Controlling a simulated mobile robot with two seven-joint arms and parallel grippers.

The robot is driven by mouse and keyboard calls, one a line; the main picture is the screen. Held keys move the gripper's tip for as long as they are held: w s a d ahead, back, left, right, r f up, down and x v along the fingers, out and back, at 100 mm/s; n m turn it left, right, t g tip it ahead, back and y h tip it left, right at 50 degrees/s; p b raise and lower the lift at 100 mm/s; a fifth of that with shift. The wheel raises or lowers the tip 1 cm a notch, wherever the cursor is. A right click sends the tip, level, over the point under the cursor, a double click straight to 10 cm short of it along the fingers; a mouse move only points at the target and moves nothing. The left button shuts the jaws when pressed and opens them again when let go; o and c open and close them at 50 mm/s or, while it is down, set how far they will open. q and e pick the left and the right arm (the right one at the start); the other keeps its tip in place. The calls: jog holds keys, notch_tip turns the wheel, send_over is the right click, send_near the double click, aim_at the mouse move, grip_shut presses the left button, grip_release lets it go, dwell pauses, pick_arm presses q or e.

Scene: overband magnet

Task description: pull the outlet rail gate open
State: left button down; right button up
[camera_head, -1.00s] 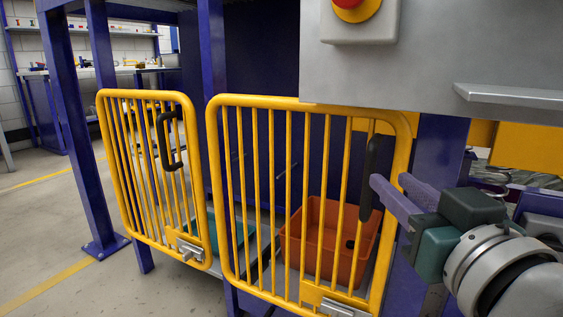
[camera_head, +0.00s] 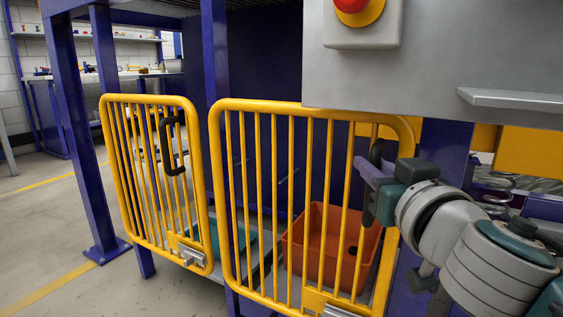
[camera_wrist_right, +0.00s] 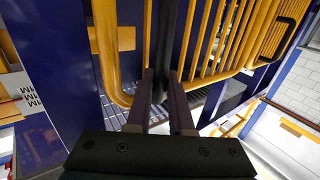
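Two yellow barred gates stand side by side in the head view, a left gate (camera_head: 128,170) and a right gate (camera_head: 225,190). Both look closed. I cannot tell by any label which is the outlet gate. The left gate has a black handle (camera_head: 164,135). The right gate's black handle (camera_head: 377,150) is partly hidden by my right gripper (camera_head: 371,172). In the wrist view the right gripper (camera_wrist_right: 164,82) has one finger on each side of the black handle (camera_wrist_right: 165,45). Whether the fingers press on it is unclear. My left gripper is not in view.
An orange bin (camera_head: 318,235) and a teal tray (camera_head: 225,245) are behind the gates. A grey panel (camera_head: 430,70) with a red button (camera_head: 351,5) overhangs the right gate. Purple posts (camera_head: 80,130) frame the gates. Floor (camera_head: 45,225) at the left is clear.

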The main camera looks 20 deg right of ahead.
grip_shut()
dwell(1.1)
